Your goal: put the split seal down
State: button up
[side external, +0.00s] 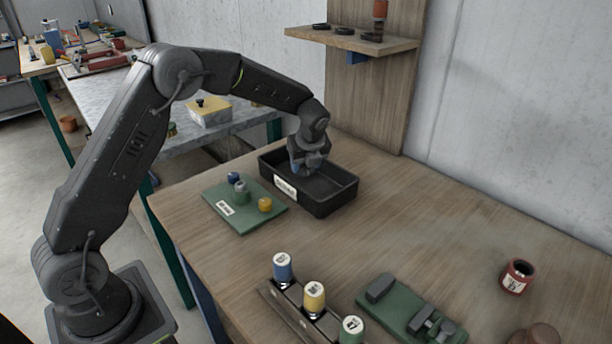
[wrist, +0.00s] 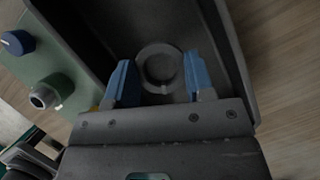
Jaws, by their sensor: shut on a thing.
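My gripper (side external: 306,167) reaches down into the black tray (side external: 335,205) on the wooden bench. In the wrist view its blue fingertips (wrist: 160,83) are shut on the split seal (wrist: 160,50), a dark grey ring lying between them. The seal is over the tray's dark floor. I cannot tell whether it touches the floor. In the side view the seal is hidden by the gripper and the tray wall.
A green board (side external: 246,221) with blue, grey and yellow knobs stands left of the tray. Blue, yellow and green spools (side external: 313,298) stand in front. A green fixture (side external: 408,312) and a red pot (side external: 516,277) are at right. A shelf (side external: 350,41) hangs behind. The bench right of the tray is clear.

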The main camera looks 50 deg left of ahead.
aim_at(305, 182)
jog(key=shift+w+d+f, duration=0.1)
jog(key=shift+f, duration=2)
jog(key=shift+f, duration=0.25)
